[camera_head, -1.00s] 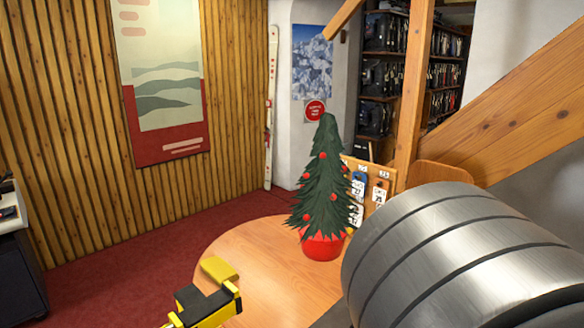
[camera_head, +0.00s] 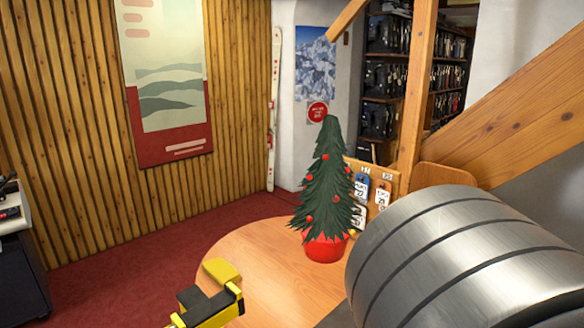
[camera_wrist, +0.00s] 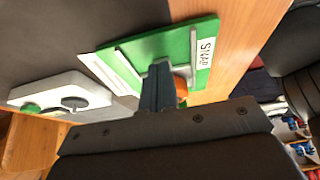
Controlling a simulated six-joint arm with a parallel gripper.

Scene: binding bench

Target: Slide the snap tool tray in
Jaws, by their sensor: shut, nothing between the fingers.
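The green piece with a white SNAP label (camera_wrist: 206,50) shows in the wrist view, at the upper middle. It has pale grey raised strips along it and lies on a surface that is dark on the left and wooden on the right. My gripper (camera_wrist: 158,80) is shut, its dark fingers in front of the green piece, with nothing between them. A small orange part (camera_wrist: 181,88) shows just right of the fingers, partly hidden by them. I cannot tell whether the fingers touch the green piece.
A white device (camera_wrist: 62,93) with a green button and dark knob lies left of the fingers. In the head view, a small decorated tree in a red pot (camera_head: 325,247) stands on the round wooden top (camera_head: 275,285). A yellow block (camera_head: 221,271) lies at its left edge.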

